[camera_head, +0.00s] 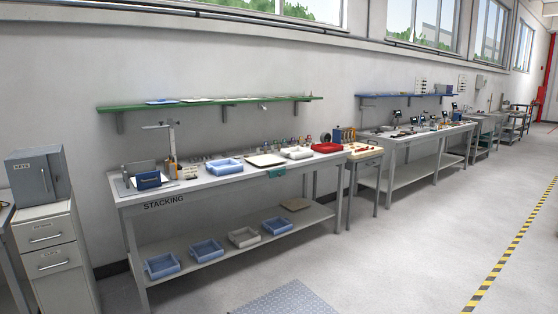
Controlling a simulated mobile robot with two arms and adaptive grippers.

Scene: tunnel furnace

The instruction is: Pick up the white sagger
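A white, shallow, open-topped sagger (301,156) sits on top of the bench (210,182) labelled STACKING, right of the middle of its top. It stands between a flat whitish board on its left and a red tray on its right. A second off-white sagger (246,243) sits on the bench's lower shelf among blue ones. Neither of my grippers shows in this view, so their state is hidden.
A blue tray (226,171) and the red tray (327,151) share the bench top. Several blue trays (163,272) are on the lower shelf. A cabinet (50,250) stands at left. A patterned floor mat (285,303) lies in front; the floor at right is clear.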

